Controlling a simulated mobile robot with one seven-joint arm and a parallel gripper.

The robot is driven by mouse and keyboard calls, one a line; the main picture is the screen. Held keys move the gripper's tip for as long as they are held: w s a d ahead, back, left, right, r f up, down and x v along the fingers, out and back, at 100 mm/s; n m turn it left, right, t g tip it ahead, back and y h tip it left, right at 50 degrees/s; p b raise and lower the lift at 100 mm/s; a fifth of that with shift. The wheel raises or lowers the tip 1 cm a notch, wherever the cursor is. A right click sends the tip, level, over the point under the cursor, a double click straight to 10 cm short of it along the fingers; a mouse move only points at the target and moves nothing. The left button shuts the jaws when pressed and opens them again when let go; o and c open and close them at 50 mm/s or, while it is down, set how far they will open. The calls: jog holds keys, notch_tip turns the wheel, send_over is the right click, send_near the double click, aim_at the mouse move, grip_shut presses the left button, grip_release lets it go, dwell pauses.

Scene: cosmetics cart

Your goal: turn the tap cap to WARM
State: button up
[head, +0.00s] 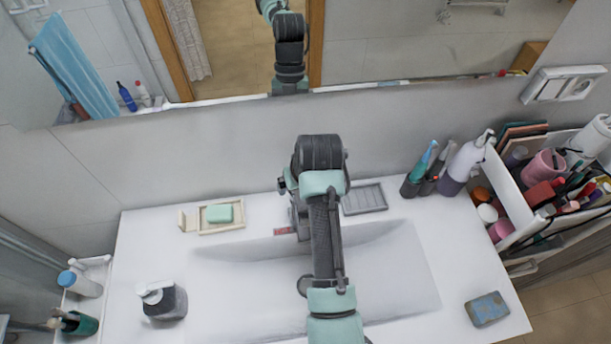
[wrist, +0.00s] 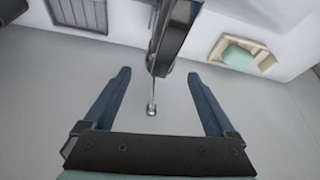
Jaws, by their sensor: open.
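The dark grey tap (wrist: 172,40) comes in from the top of the wrist view. A thin rod (wrist: 152,95) with a small round end hangs along it between my fingers. My gripper (wrist: 159,74) is open, its two blue fingers apart on either side of the tap and rod, with a visible gap to each. In the head view my arm covers most of the tap, and only a grey part of it (head: 297,216) shows at the arm's left. I cannot read any WARM mark or tell how the cap is turned.
The white basin (head: 395,270) lies below my arm. A soap dish (head: 204,228) with green soap is left of the tap, a grey ribbed tray (head: 378,197) right. A dark dispenser (head: 168,306) stands front left; bottles (head: 462,167) stand back right.

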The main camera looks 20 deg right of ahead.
jog(key=b+v, duration=0.1)
jog(key=v, duration=0.7)
jog(key=shift+r, duration=0.1)
